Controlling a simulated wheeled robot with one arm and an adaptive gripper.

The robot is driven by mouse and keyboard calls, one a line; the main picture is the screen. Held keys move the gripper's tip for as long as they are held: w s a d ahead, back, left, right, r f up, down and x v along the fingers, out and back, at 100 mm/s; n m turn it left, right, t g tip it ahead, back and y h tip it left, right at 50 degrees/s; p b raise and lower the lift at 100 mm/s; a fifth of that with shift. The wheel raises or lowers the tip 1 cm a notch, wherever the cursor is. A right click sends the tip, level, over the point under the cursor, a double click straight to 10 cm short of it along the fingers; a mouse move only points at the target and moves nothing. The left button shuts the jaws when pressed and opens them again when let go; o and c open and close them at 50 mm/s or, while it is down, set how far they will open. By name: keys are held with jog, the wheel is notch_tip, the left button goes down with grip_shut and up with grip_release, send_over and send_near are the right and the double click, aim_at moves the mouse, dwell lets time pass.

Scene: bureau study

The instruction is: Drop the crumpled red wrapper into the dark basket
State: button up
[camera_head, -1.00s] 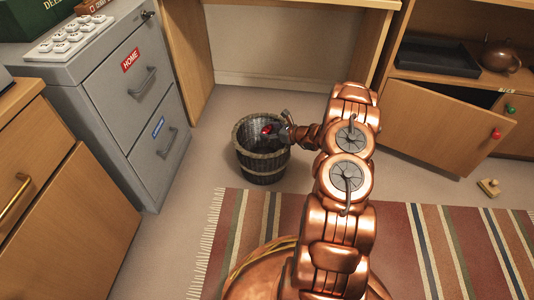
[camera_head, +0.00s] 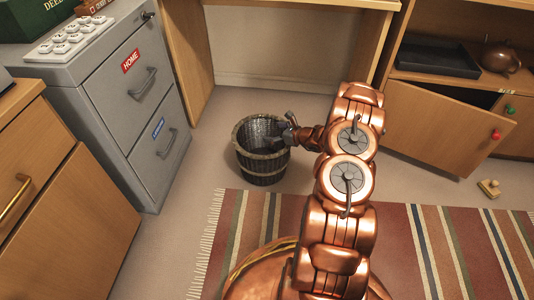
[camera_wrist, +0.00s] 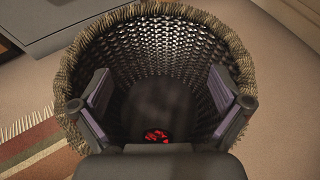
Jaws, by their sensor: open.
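The dark woven basket (camera_head: 262,168) stands on the floor between the grey filing cabinet and my arm. It fills most of the wrist view, where its rope-like rim (camera_wrist: 226,40) curves around my gripper. The crumpled red wrapper (camera_wrist: 158,135) lies deep inside the basket in the wrist view, partly cut off by my gripper body. In the head view the wrapper is hidden. My gripper (camera_wrist: 157,102) is open and empty, its two fingers spread wide at the basket's mouth. In the head view my gripper (camera_head: 281,139) is at the basket's right rim.
The grey filing cabinet (camera_head: 110,110) stands left of the basket. A striped rug (camera_head: 420,230) lies in front. An open cabinet door (camera_head: 435,130) juts out at the right, with a small wooden object (camera_head: 489,187) on the floor nearby. Bare floor surrounds the basket.

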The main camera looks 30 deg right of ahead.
jog(key=v, duration=1)
jog(key=shift+s, duration=0.2)
jog(key=shift+r, duration=0.1)
